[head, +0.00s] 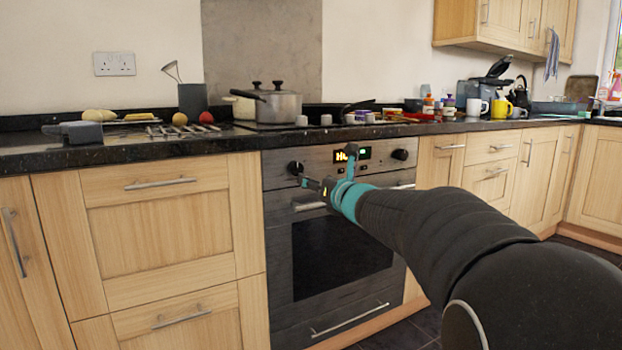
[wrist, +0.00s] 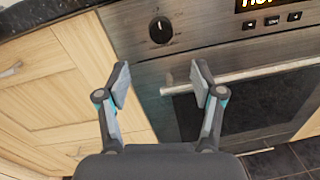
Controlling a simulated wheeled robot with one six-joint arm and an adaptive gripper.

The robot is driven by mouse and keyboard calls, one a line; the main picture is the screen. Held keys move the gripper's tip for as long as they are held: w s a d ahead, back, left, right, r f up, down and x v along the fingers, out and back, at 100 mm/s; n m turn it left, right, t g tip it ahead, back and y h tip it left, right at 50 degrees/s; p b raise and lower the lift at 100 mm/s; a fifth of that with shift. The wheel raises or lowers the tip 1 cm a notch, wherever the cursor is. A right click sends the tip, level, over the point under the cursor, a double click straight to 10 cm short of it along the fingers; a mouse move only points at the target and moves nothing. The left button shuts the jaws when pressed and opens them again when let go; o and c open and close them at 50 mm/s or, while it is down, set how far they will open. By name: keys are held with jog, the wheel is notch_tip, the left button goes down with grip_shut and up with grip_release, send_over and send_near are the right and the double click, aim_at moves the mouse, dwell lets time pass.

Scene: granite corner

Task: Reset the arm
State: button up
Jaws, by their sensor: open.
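My gripper (head: 328,172) is at the end of my dark, teal-banded arm, which reaches from the lower right toward the oven front in the head view. In the wrist view my gripper (wrist: 160,88) has its two fingers spread apart with nothing between them. Beyond the fingers are the oven's left knob (wrist: 160,30) and its door handle (wrist: 235,77). The oven (head: 335,245) has a dark glass door and a lit display. I cannot tell how near the fingertips are to the oven front.
The black granite counter (head: 130,150) runs above wooden cabinets (head: 160,235). On it stand a saucepan (head: 275,104), a grey utensil pot (head: 193,100), a red ball (head: 206,118), a yellow mug (head: 501,108) and several jars. Dark tiled floor (head: 415,328) shows at the lower right.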

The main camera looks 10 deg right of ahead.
jog(key=shift+s+d, duration=0.1)
jog(key=shift+s, duration=0.2)
jog(key=s+d+f+m+g+h, duration=0.35)
jog(key=d+f+m+h, duration=0.55)
jog(key=m, duration=0.8)
jog(key=s+f+m+g+p, duration=0.2)
jog(key=s+f+m+g, duration=0.3)
jog(key=s+m, duration=0.5)
jog(key=s+a+f+m+g+y+p, duration=0.1)
jog(key=s+a+m+g+p, duration=0.15)
jog(key=s, duration=0.55)
jog(key=s+a+f+m+g+y+p, duration=0.15)
jog(key=s+a+m, duration=0.25)
jog(key=s, duration=0.5)
jog(key=s+a+f+m+g+y+p, duration=0.1)
jog(key=s+a+m+y+p, duration=0.2)
jog(key=s, duration=0.5)
notch_tip(320, 180, up, 5)
jog(key=s+a+t+p, duration=0.1)
jog(key=s+a+p, duration=0.1)
jog(key=shift+s+t+h, duration=0.35)
jog(key=shift+s+h, duration=0.05)
jog(key=shift+h, duration=0.05)
